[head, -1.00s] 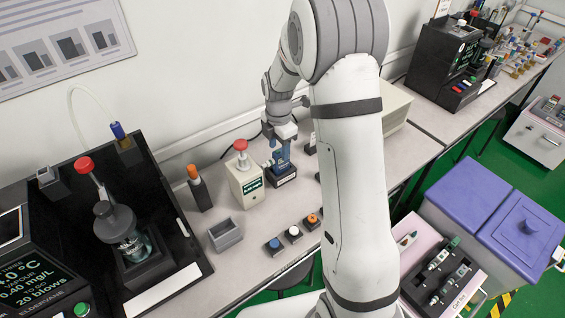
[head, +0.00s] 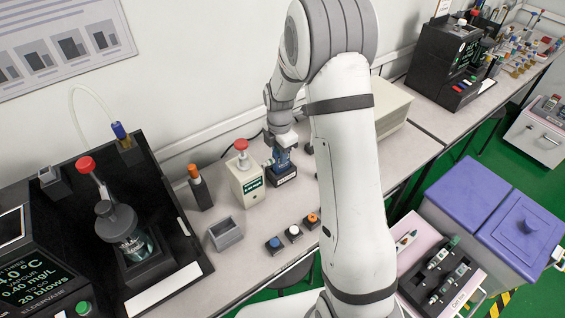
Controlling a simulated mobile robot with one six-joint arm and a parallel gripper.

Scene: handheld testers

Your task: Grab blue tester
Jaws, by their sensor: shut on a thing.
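The blue tester (head: 282,161) stands upright in a black holder (head: 283,179) on the bench, just right of a cream box with a red knob. My gripper (head: 281,148) is above it, pointing down, with its jaws shut on the tester's upper part. The tester's lower end is in or just behind the holder's front; I cannot tell whether it is lifted at all.
The cream box (head: 247,183) stands close on the left, and an orange-topped black device (head: 199,187) beyond it. A grey open bin (head: 226,233) and a row of small round buttons (head: 293,232) lie in front. A larger cream box (head: 392,110) stands behind my arm.

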